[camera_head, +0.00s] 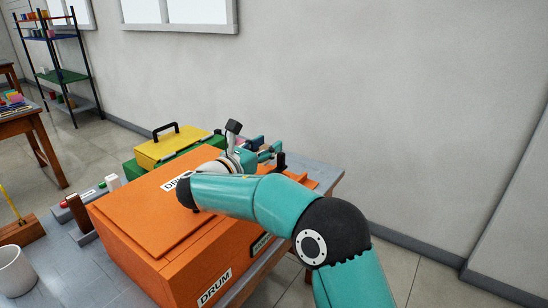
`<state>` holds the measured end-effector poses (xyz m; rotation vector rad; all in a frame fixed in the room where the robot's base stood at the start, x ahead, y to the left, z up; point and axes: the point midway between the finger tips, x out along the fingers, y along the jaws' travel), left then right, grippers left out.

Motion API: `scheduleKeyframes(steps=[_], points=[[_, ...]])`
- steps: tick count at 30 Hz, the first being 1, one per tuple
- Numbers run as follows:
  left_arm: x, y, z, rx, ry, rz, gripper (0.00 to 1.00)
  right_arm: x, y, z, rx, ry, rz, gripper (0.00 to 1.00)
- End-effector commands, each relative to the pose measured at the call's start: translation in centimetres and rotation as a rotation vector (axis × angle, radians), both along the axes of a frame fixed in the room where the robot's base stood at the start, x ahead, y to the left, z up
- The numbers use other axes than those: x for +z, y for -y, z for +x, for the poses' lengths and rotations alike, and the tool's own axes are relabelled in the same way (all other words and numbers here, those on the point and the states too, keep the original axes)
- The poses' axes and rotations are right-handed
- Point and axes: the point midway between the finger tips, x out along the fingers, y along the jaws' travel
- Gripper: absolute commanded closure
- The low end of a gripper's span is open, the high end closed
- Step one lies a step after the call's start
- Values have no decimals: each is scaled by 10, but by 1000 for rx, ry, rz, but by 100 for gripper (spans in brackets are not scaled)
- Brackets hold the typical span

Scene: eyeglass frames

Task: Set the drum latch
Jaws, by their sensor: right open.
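The drum is a large orange box (150,215) labelled DRUM on its front and top, with its lid down. It stands on a grey-topped bench (75,250). My right arm reaches from the lower right across the box. My right gripper (268,153) is open at the box's far right end, its fingers small and partly hidden by the arm. A dark upright piece (280,160) stands close by the fingers; I cannot tell whether it is the latch or whether they touch. My left gripper is not in view.
A green box with a yellow lid and black handle (170,148) stands behind the drum. A white cup (15,270), a wooden block with a yellow stick (20,230) and small switches (75,205) lie left. A wall is behind.

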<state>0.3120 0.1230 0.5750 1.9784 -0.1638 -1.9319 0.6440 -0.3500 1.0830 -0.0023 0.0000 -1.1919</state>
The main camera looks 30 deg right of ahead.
Motion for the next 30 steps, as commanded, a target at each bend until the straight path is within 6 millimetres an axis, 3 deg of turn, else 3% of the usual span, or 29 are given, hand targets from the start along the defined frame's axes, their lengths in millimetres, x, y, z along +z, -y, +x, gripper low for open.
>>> scheduleKeyframes(steps=[12,21,30], points=[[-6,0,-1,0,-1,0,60,-78,-7,4,13,-9,0,54],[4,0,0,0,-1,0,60,-75,45,26,12,-3,2,54],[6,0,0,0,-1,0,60,-75,61,34,15,-2,2,54]])
